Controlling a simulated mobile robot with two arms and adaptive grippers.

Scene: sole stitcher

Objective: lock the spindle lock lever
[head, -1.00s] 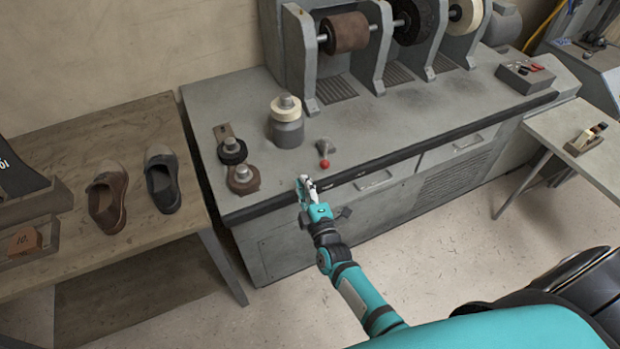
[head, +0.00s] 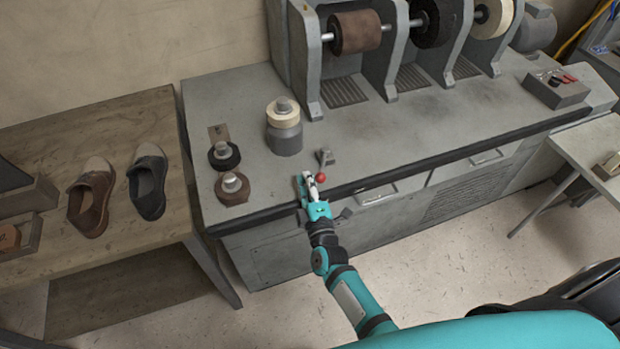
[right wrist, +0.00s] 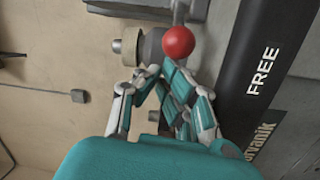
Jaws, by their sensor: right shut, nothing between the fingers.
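The spindle lock lever is a short grey lever with a red ball knob (head: 320,177) at the front edge of the machine's bench top. In the right wrist view the red knob (right wrist: 178,42) is just beyond my fingertips, with its grey stem running up from it. My right gripper (head: 309,178) is shut and empty, just left of the knob in the head view. In the right wrist view its fingertips (right wrist: 160,75) are together close to the knob; I cannot tell whether they touch it. My left gripper is not in view.
The grey bench (head: 400,140) carries grinding wheels at the back. The word FREE shows on the black front edge (right wrist: 262,70). A wooden table (head: 100,130) with shoes is at the left.

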